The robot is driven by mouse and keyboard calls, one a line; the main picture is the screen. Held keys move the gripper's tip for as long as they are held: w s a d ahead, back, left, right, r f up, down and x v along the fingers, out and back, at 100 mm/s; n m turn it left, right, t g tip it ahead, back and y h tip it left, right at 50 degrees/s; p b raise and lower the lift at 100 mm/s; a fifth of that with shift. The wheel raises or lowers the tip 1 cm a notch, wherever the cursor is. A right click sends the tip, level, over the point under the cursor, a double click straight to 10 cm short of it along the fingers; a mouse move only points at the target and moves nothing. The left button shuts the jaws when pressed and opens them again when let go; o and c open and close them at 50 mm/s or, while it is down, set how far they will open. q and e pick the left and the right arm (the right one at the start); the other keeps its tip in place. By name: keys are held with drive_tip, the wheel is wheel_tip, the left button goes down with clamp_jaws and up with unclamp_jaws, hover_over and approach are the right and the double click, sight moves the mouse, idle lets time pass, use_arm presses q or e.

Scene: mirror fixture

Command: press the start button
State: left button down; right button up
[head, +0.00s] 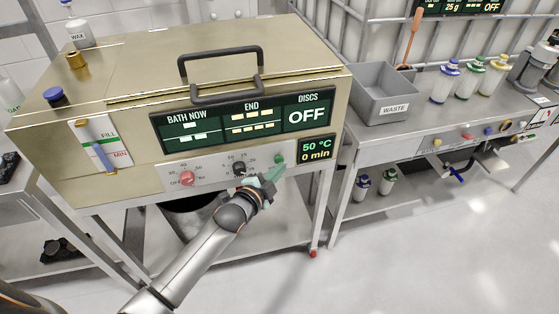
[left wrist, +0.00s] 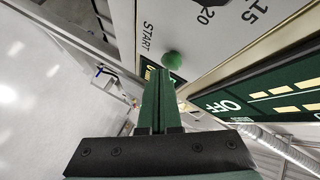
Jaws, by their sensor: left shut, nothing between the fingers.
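The start button (head: 280,158) is a small round green knob on the pale control strip of the metal bath unit, right of the dials. In the left wrist view the green button (left wrist: 174,60) stands out from the panel beside the word START. My left gripper (head: 279,170) is at the front of the panel, just below the button. Its green fingers (left wrist: 160,78) are together and empty, with their tips close to the button. I cannot tell whether they touch it. My right gripper is not in view.
A red dial (head: 187,178) and a black dial (head: 239,168) sit left of the button. The display (head: 306,116) above reads OFF, and a small readout (head: 316,149) shows 50 °C, 0 min. A grey waste bin (head: 384,93) stands on the bench to the right. Open floor lies in front.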

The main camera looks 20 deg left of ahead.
use_arm(q)
drive_tip(key=shift+w+a, duration=0.3)
drive_tip(key=shift+w, duration=0.15)
idle(0.7)
idle(0.4)
drive_tip(key=shift+s+d+p, duration=0.5)
drive_tip(key=shift+s+d, duration=0.05)
drive_tip(key=shift+s, duration=0.25)
drive_tip(key=s+d, duration=0.1)
drive_tip(key=s+d+p, duration=0.1)
drive_tip(key=s+p, duration=0.1)
drive_tip(key=s, duration=0.1)
drive_tip(key=shift+s+d, duration=0.1)
drive_tip(key=shift+d, duration=0.3)
idle(0.4)
